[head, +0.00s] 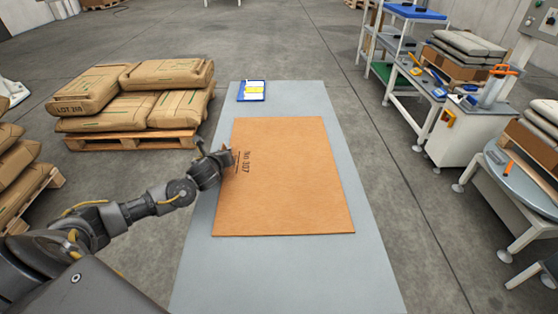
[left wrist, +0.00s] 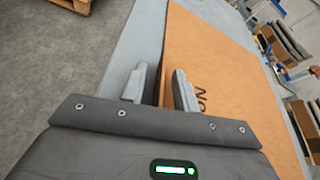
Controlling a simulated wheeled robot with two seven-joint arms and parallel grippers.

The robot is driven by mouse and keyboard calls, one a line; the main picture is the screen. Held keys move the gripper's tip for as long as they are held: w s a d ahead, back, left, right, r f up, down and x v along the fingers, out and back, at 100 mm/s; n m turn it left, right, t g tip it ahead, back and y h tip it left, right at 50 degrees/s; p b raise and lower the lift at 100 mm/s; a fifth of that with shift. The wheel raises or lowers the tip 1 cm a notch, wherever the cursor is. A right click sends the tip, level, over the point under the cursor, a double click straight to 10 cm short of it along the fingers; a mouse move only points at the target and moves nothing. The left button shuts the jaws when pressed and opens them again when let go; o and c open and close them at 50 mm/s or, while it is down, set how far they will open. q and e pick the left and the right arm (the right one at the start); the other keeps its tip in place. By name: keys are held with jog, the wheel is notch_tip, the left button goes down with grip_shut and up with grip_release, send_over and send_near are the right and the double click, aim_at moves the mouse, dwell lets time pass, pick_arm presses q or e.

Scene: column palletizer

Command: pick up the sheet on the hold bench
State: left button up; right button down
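The sheet (head: 290,185) is a large brown board with dark printed lettering, lying flat on the grey hold bench (head: 190,285) in the head view. My left gripper (head: 229,160) is at the sheet's left edge, near the lettering. In the left wrist view, the two fingers of my left gripper (left wrist: 160,82) are apart. The sheet's edge runs up between them, with one finger over the sheet (left wrist: 215,60) and the other over the bare bench (left wrist: 135,45). I cannot tell whether either finger touches the sheet. My right gripper is not in view.
A blue clipboard (head: 251,91) lies at the bench's far end. Pallets of brown sacks (head: 140,100) stand to the left. A tool cart (head: 415,75), a white cabinet (head: 460,140) and a round grey table (head: 520,185) stand to the right. Floor is clear beside the bench.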

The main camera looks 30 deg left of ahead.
pick_arm(q)
jog(key=shift+c, duration=0.3)
grip_shut()
